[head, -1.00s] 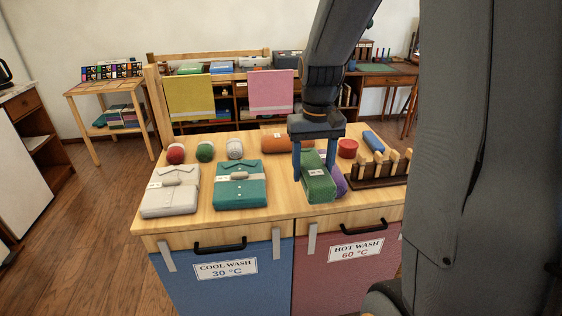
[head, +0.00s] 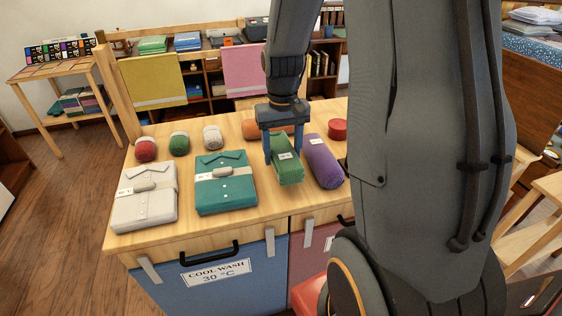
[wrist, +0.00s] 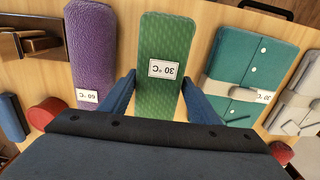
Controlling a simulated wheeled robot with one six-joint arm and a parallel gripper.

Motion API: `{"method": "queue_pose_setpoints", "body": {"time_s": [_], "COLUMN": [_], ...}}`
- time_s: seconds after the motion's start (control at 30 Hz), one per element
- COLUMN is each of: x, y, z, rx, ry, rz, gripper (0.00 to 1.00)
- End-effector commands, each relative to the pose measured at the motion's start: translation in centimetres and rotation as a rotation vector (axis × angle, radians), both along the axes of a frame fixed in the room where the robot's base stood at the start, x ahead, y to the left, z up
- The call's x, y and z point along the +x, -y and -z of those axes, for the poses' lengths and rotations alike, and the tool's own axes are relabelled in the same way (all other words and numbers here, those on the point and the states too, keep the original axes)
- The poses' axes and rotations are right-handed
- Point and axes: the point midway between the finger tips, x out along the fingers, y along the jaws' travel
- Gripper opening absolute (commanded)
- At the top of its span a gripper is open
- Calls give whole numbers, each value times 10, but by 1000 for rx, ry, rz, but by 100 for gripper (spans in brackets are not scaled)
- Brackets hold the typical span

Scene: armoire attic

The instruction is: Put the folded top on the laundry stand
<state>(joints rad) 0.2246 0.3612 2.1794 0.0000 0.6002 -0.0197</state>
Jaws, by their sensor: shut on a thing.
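My gripper (head: 284,156) is shut on a green folded cloth bundle (head: 288,171) with a white label. In the wrist view the bundle (wrist: 165,45) sits between the two blue fingers, and its label reads 30 °C. It is over the wooden top of the laundry stand (head: 240,222); I cannot tell whether it touches the wood. A teal folded shirt (head: 225,190) and a whitish folded shirt (head: 146,205) lie on the stand to its left. A purple roll (head: 324,165) labelled 60 °C lies just to its right.
Red (head: 146,149), green (head: 179,144) and white (head: 212,137) small rolls line the back left. An orange roll (head: 250,128) and a red round item (head: 337,128) are behind. Yellow (head: 153,80) and pink (head: 245,70) towels hang on the back rail. Bare wood shows along the front.

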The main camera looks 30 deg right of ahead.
Motion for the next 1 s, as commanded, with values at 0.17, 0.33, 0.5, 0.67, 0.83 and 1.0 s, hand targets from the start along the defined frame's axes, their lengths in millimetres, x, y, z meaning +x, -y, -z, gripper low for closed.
{"method": "queue_pose_setpoints", "body": {"time_s": [0.17, 0.33, 0.5, 0.67, 0.83, 1.0], "x": [-1, 0, 0, 0, 0, 0], "y": [-2, -2, -2, -3, -3, -3], "z": [26, 39, 39, 41, 42, 42], "rx": [1, 0, 0, 0, 0, 0], "ry": [-5, -1, 0, 0, 0, 0], "rz": [-2, -4, -5, -5, -5, -5], "gripper": [30, 30, 30, 30, 75, 75]}}
